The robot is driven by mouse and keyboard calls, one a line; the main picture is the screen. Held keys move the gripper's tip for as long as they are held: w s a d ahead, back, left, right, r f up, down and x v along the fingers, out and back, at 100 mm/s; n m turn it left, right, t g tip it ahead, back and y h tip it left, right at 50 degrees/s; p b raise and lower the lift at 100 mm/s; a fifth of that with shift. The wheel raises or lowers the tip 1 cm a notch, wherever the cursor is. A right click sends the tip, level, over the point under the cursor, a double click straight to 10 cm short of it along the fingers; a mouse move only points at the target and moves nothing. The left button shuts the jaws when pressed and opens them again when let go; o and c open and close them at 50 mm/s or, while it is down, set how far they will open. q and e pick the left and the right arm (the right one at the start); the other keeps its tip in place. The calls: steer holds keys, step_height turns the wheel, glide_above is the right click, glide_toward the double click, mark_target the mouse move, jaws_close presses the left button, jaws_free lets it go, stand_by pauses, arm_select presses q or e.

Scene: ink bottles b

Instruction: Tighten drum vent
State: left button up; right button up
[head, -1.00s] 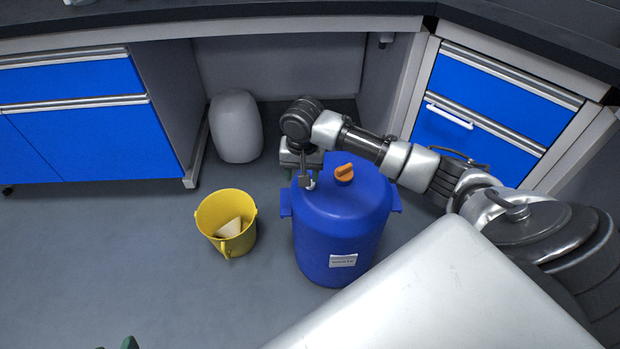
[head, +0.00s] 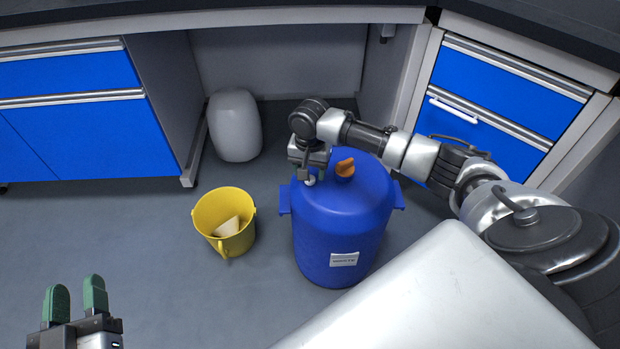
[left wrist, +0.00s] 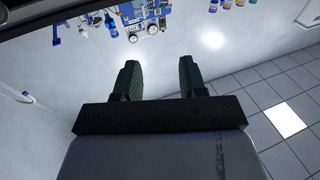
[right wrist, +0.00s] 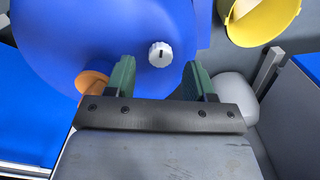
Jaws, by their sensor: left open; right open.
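A blue drum (head: 335,238) with a white label stands on the floor in the head view. On its lid are an orange cap (head: 345,168) and a small white vent knob (head: 310,181). In the right wrist view the vent knob (right wrist: 160,54) is round, white and marked with a dark line. My right gripper (right wrist: 160,75) is open above the lid, with the knob between its fingers' lines and apparently untouched. My left gripper (head: 75,295) is open and empty at the lower left, far from the drum.
A yellow bucket (head: 210,212) with pale contents stands left of the drum. A grey rounded container (head: 235,125) stands behind it under the counter. Blue drawers (head: 490,95) are close behind my right arm. Floor at the left is clear.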

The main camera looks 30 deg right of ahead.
arm_select(q)
steer(key=shift+s+d+r+t+h+b, duration=0.15)
steer(key=shift+r+t+h, duration=0.1)
steer(key=shift+r+t, duration=0.3)
steer(key=shift+s+r+t+h+b, duration=0.1)
steer(key=shift+s+r+t+h, duration=0.1)
steer(key=shift+r+t, duration=0.35)
steer(key=shift+s+d+r+t+h+b, duration=0.15)
steer(key=shift+r+t+h, duration=0.1)
steer(key=shift+r+t, duration=0.3)
arm_select(e)
steer(key=shift+f, duration=1.4)
arm_select(q)
steer(key=shift+a, duration=0.1)
